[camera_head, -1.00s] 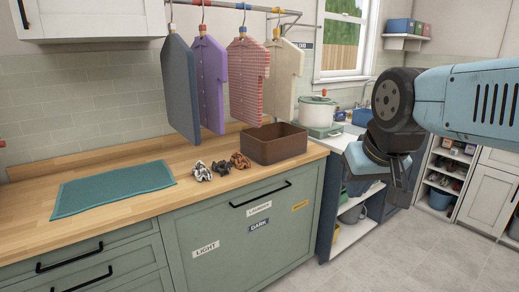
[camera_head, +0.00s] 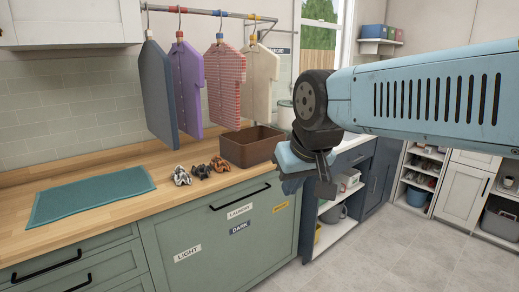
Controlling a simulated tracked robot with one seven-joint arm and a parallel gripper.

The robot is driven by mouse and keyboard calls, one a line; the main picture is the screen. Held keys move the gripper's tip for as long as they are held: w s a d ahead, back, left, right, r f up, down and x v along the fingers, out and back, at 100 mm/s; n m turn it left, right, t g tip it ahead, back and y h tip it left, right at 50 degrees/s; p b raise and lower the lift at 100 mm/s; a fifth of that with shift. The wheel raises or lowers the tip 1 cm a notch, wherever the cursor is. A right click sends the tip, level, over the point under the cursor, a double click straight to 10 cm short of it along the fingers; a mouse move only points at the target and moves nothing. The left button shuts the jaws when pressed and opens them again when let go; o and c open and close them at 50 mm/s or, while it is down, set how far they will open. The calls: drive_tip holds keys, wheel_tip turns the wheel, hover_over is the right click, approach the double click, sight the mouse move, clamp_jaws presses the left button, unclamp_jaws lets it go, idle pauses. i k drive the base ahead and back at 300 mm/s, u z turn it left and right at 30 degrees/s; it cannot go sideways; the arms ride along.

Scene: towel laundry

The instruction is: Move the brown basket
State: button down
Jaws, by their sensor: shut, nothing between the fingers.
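The brown basket (camera_head: 250,149) is an open rectangular bin on the wooden counter, near its right end. No contents show over its rim. My gripper (camera_head: 290,191) hangs at the end of the blue arm, just right of the basket in the picture and in front of the counter's end. It points downward, is shut and holds nothing. The fingertips are small and dark in this view.
Several crumpled socks (camera_head: 201,170) lie left of the basket, and a teal towel (camera_head: 92,193) lies farther left on the counter (camera_head: 120,224). Several shirts (camera_head: 224,80) hang from a rail above. Open shelves (camera_head: 335,212) stand right of the drawers. The grey floor is clear.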

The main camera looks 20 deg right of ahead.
sight(251, 147)
drive_tip(key=u, duration=0.05)
drive_tip(key=i, duration=0.95)
drive_tip(key=z, duration=0.1)
